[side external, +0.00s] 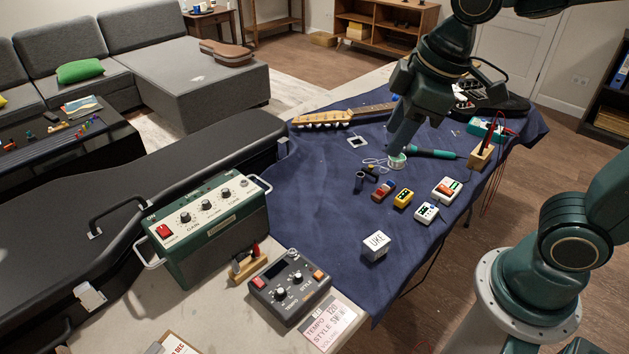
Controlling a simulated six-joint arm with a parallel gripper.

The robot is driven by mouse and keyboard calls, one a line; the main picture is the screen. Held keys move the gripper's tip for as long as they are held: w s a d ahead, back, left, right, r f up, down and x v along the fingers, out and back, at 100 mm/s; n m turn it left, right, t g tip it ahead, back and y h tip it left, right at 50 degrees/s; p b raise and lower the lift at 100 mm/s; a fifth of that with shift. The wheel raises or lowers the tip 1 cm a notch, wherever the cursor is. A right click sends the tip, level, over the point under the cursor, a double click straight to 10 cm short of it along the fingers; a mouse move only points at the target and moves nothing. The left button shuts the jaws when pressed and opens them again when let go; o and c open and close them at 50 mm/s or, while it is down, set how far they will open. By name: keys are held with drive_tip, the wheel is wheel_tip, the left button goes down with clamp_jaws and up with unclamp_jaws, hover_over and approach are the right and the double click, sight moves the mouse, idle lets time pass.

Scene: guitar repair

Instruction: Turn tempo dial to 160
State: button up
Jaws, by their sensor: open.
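A printed card (328,325) beside the box seems to read "TEMPO 120" and "STYLE". My gripper (399,148) is well behind and to the right of the box, above the blue cloth near a solder spool. It appears empty, and its fingertips are partly hard to make out.
A green amplifier (208,228) with handles stands left of the box, and a wooden holder (248,262) sits between them. A white cube (376,247) and several small pedals lie on the blue cloth (320,215). A black guitar case (60,240) lies at left. The cloth's middle is mostly clear.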

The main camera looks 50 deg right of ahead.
drive_tip(key=w+a+f+n+g, duration=0.2)
drive_tip(key=w+a+f+n, duration=0.5)
drive_tip(key=a, duration=0.2)
drive_tip(key=n+g, duration=0.2)
drive_tip(key=n, duration=0.5)
hover_over(280, 290)
wheel_tip(280, 290, down, 10)
drive_tip(key=shift+f+h, duration=0.3)
drive_tip(key=shift+h, duration=0.1)
drive_tip(key=shift+f, duration=0.1)
drive_tip(key=shift+f, duration=6.75)
clamp_jaws()
